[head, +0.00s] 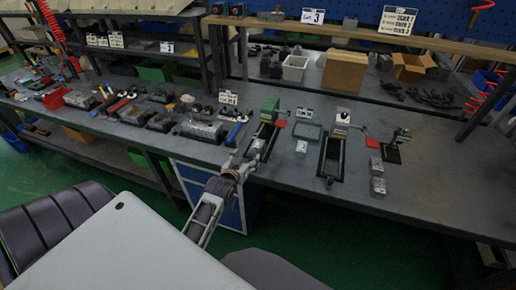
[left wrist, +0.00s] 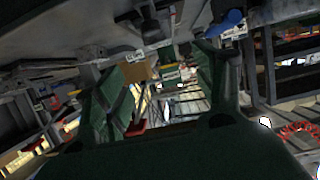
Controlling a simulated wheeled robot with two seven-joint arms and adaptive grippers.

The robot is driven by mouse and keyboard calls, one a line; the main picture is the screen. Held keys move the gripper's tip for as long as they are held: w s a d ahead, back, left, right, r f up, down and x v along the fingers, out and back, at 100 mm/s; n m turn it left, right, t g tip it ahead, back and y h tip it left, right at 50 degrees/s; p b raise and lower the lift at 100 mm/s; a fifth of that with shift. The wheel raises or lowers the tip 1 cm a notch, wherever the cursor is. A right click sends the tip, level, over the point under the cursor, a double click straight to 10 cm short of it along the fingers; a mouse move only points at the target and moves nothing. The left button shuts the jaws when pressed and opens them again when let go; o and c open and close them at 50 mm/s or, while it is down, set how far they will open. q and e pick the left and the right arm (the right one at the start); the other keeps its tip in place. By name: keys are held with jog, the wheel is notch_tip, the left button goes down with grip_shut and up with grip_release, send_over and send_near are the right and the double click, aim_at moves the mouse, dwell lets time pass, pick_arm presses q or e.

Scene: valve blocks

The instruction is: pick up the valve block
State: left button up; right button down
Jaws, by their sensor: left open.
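Several small silver metal blocks, which look like valve blocks, stand on the grey workbench (head: 440,195). One block (head: 377,166) and another block (head: 378,186) stand one before the other on the right part of the bench. A smaller block (head: 301,146) sits between the two black fixtures. My left gripper (head: 241,160) is over the bench's front edge, beside the left fixture. In the left wrist view, the dark green fingers of my left gripper (left wrist: 160,95) are spread apart with nothing seen held between them. My right gripper is not in view.
A black fixture with a green part (head: 268,110) stands close to my left gripper. A second black fixture (head: 331,155) stands to its right. Parts and tools (head: 130,110) crowd the bench's left side. The bench's front right is clear.

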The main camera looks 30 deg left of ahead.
pick_arm(q)
send_near(258, 143)
jog(key=shift+x, duration=1)
jog(key=shift+d+f, duration=0.1)
jog(key=shift+f, duration=0.1)
jog(key=shift+p+x, duration=0.3)
jog(key=shift+x, duration=2.2)
jog(key=shift+c, duration=0.2)
jog(key=c, duration=1.4)
jog(key=shift+o, duration=0.2)
jog(key=shift+r, duration=0.2)
notch_tip(258, 143, up, 10)
jog(key=shift+f, duration=0.15)
